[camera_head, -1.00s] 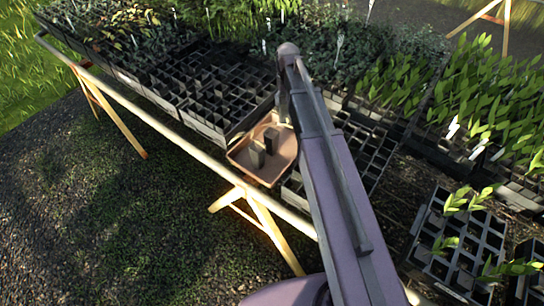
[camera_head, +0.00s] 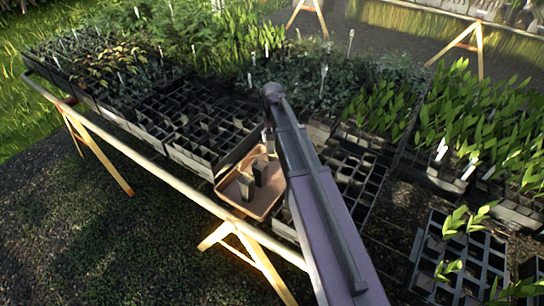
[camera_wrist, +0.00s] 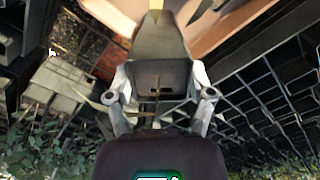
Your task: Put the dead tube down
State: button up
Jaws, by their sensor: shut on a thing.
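In the wrist view my gripper (camera_wrist: 158,78) is shut on a dark, tapered tube (camera_wrist: 160,45), with a finger on each side. A thin, brown, withered stem (camera_wrist: 156,98) shows at the tube's near end. The tan tray (camera_wrist: 222,22) lies beyond the tube. I cannot tell whether the held tube touches it. My arm covers part of the area beside the tray, and my gripper is not clear there.
Black cell trays (camera_head: 205,125) stand left of the tan tray, many cells empty. Another cell tray (camera_head: 350,180) stands to its right, partly behind my arm. Leafy seedlings (camera_head: 465,110) fill the right side. A pale rail (camera_head: 150,165) runs along the bench front.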

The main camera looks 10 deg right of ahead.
aim_at(272, 151)
jog(key=shift+f+b, duration=1.35)
jog(key=shift+f, duration=0.4)
jog(key=shift+f, duration=0.1)
jog(key=shift+f+b, duration=1.8)
jog(key=shift+b, duration=0.05)
jog(key=shift+f, duration=0.15)
jog(key=o, duration=1.3)
notch_tip(272, 151, up, 12)
jog(key=p, duration=1.2)
jog(key=shift+r, duration=0.2)
